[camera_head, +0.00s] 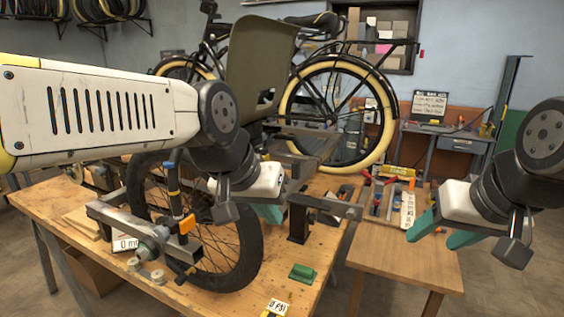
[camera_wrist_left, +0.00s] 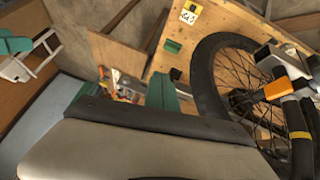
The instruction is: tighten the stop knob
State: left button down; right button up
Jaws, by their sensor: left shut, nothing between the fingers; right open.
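A grey metal bar assembly (camera_head: 125,215) stands at the near left of the workbench, in front of a black wheel (camera_head: 240,262). A round grey-green knob (camera_head: 147,250) sits at its near end; I cannot tell for sure whether it is the stop knob. My left gripper (camera_head: 268,213) is shut and empty, right of the wheel and apart from the knob. Its teal fingers show in the left wrist view (camera_wrist_left: 162,92). My right gripper (camera_head: 440,232) is open and empty over the side table.
The wooden workbench (camera_head: 225,303) carries a green block (camera_head: 302,272) and small pale round parts (camera_head: 150,275). Dark grey frame bars (camera_head: 325,205) lie right of my left gripper. A tool tray (camera_head: 405,212) is on the side table (camera_head: 400,262), whose front is clear.

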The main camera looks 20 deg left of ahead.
aim_at(263, 150)
jog(key=k+j+u, duration=0.15)
jog(key=j, duration=0.3)
jog(key=k+j+u, duration=0.1)
jog(key=j, duration=0.35)
jog(key=k+j+u, duration=0.15)
jog(key=j, duration=0.3)
